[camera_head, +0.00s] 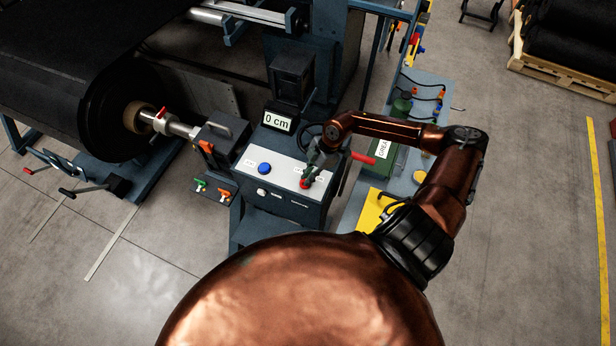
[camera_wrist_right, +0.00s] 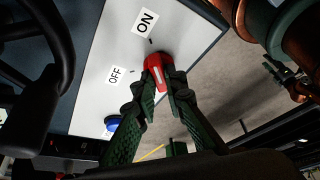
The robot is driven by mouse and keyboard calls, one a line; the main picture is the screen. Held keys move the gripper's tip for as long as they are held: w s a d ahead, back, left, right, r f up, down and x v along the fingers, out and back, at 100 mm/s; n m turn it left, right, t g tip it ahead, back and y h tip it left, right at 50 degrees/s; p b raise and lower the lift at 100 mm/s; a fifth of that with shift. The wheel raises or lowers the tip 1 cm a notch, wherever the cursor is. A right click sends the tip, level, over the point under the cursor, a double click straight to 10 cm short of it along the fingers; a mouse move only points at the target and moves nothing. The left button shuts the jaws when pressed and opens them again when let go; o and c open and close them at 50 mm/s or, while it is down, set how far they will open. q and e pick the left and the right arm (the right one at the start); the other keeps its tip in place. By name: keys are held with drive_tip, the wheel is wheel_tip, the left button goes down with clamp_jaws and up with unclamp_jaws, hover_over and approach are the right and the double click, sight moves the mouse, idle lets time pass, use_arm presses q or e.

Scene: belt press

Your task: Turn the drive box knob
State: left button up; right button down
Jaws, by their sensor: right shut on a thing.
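The drive box (camera_head: 285,178) has a pale sloped top panel. A red knob (camera_head: 304,184) sits near the panel's right end. In the right wrist view, the knob (camera_wrist_right: 155,66) is beside an "ON" label (camera_wrist_right: 145,21) and an "OFF" label (camera_wrist_right: 115,75). My right gripper (camera_head: 309,177) reaches down onto the knob. In the right wrist view, its green-padded fingertips (camera_wrist_right: 161,80) are shut on the knob, one on each side, and partly cover it. My left gripper is not in view.
A blue button (camera_head: 264,168) sits left on the same panel. A "0 cm" display (camera_head: 277,121) stands behind it, near a dark handwheel (camera_head: 310,137). A red lever (camera_head: 362,158) and a bench with a green box lie to the right. A large black roll (camera_head: 80,75) is at left.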

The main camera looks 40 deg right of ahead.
drive_tip(key=shift+w+f+n+g+b, duration=0.15)
drive_tip(key=shift+n+g+b, duration=0.55)
drive_tip(key=shift+n, duration=0.8)
drive_tip(key=n+b, duration=0.1)
drive_tip(key=n, duration=0.1)
drive_tip(key=n+g, duration=0.1)
drive_tip(key=n+g+b, duration=0.1)
drive_tip(key=n, duration=0.1)
drive_tip(key=shift+w+a+n+b, duration=0.1)
drive_tip(key=shift+w+n+b, duration=0.2)
drive_tip(key=shift+w+b, duration=0.05)
drive_tip(key=n+b, duration=0.1)
drive_tip(key=n, duration=0.1)
drive_tip(key=n+g+h+b, duration=0.1)
drive_tip(key=n, duration=0.2)
drive_tip(key=shift+w+a+g+h, duration=0.15)
drive_tip(key=shift+a+g+h, duration=0.05)
drive_tip(key=shift+g+h, duration=0.1)
drive_tip(key=shift+a+n+g+h+b, duration=0.15)
drive_tip(key=shift+n+h+b, duration=0.3)
drive_tip(key=shift+n, duration=0.6)
drive_tip(key=shift+d+n+g+h+b, duration=0.1)
drive_tip(key=shift+n+g+h+b, duration=0.15)
drive_tip(key=shift+n+b, duration=0.55)
drive_tip(key=shift+a+n, duration=0.1)
drive_tip(key=shift+n, duration=0.35)
drive_tip(key=c, duration=2)
unclamp_jaws()
drive_tip(key=shift+w, duration=0.1)
